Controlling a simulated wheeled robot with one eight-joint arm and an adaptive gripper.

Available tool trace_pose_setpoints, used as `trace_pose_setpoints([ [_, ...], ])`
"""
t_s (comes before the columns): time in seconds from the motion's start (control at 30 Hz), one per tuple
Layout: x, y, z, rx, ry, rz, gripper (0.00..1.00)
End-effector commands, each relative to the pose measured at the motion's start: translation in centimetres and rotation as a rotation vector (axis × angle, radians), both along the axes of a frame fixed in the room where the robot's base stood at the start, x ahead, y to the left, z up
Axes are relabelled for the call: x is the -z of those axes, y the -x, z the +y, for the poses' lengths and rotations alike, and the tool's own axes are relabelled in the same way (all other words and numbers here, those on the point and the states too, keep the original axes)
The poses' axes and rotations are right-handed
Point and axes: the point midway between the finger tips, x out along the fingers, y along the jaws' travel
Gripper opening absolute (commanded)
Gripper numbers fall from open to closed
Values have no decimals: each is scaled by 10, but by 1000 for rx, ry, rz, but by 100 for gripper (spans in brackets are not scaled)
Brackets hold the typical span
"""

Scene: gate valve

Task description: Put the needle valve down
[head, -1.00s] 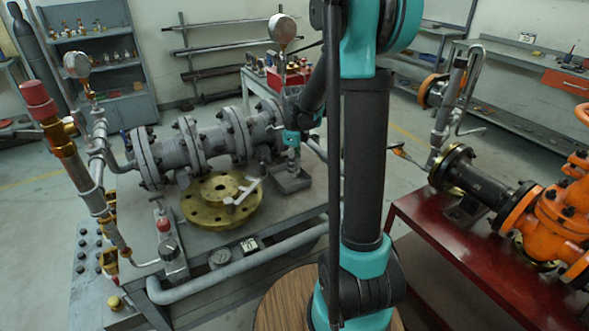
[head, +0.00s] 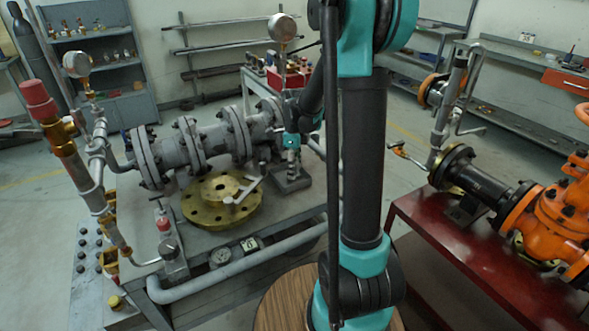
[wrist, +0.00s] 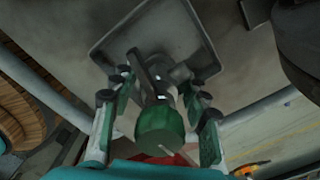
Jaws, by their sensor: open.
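The needle valve (wrist: 160,125) has a green cap and a grey metal body. In the wrist view it is between my gripper's fingers, over a grey square tray (wrist: 112,52). My gripper (wrist: 158,95) is open, with its fingers spread on both sides of the valve and gaps showing beside the green cap. The head view shows the gripper (head: 291,156) small and pointing down above the same tray (head: 293,184) on the grey bench. The valve is hard to make out there, and its contact with the tray is partly hidden.
A brass flange (head: 215,207) with a light T-handle tool (head: 242,191) lies left of the tray. A grey flanged pipe (head: 213,140) runs behind. An orange valve assembly (head: 555,215) is on the red bench at right.

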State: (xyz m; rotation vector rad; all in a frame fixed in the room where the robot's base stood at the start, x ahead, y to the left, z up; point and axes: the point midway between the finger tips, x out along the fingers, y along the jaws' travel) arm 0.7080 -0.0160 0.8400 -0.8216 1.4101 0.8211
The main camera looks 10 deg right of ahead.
Motion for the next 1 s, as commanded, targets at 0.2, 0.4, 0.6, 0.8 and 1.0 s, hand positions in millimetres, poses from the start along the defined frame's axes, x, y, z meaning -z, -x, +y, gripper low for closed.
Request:
trace_pose_setpoints([
  [0.2, -33, 1, 0, 0, 0, 0, 46],
  [0.4, -73, 0, 0, 0, 0, 0, 46],
  [0.6, -103, 0, 0, 0, 0, 0, 46],
  [0.8, -117, 0, 0, 0, 0, 0, 46],
  [1.0, -118, 0, 0, 0, 0, 0, 46],
])
